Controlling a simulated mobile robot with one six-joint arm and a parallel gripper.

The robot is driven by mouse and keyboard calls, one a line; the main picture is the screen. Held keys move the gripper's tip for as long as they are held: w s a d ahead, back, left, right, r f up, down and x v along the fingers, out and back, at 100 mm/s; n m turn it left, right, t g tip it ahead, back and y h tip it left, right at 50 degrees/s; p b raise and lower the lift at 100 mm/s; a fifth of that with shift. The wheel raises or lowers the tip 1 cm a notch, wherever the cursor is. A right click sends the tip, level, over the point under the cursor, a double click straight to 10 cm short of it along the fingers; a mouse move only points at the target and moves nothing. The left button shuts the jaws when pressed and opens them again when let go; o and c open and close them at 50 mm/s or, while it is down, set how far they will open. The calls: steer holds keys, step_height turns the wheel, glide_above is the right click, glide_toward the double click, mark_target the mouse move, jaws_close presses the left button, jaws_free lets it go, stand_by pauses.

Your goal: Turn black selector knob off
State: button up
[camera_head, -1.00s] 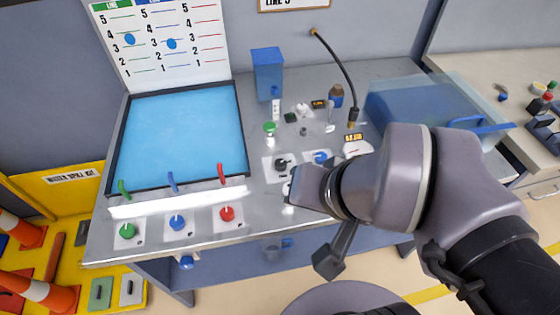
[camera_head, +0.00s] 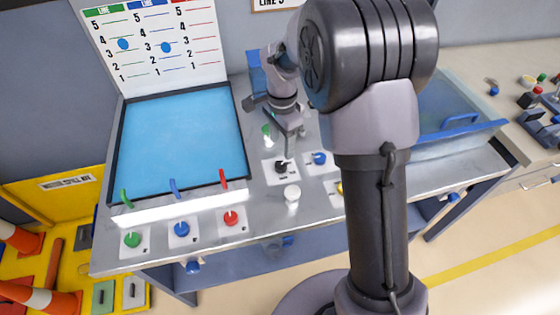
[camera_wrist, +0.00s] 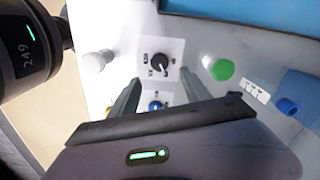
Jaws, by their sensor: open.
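The black selector knob (camera_head: 281,166) sits on a white label plate on the grey metal bench top, right of the blue basin. In the wrist view the black knob (camera_wrist: 159,64) shows in full, with small unreadable markings around it and a light pointer line. My gripper (camera_head: 289,152) points down just above the knob in the head view. In the wrist view my gripper (camera_wrist: 158,82) has its two fingers apart with nothing between them. The knob lies just beyond the fingertips, and I see no contact.
A blue knob (camera_head: 319,158) stands right of the black one. A white knob (camera_head: 292,193) is in front of it. A green button (camera_wrist: 223,69) and a blue container (camera_wrist: 298,98) are nearby. Green, blue and red knobs line the bench front. My arm hides part of the bench.

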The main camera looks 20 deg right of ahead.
mark_target(282, 164)
step_height(282, 164, down, 9)
steer(key=shift+r+b, duration=0.1)
steer(key=shift+b, duration=1.1)
jaws_close()
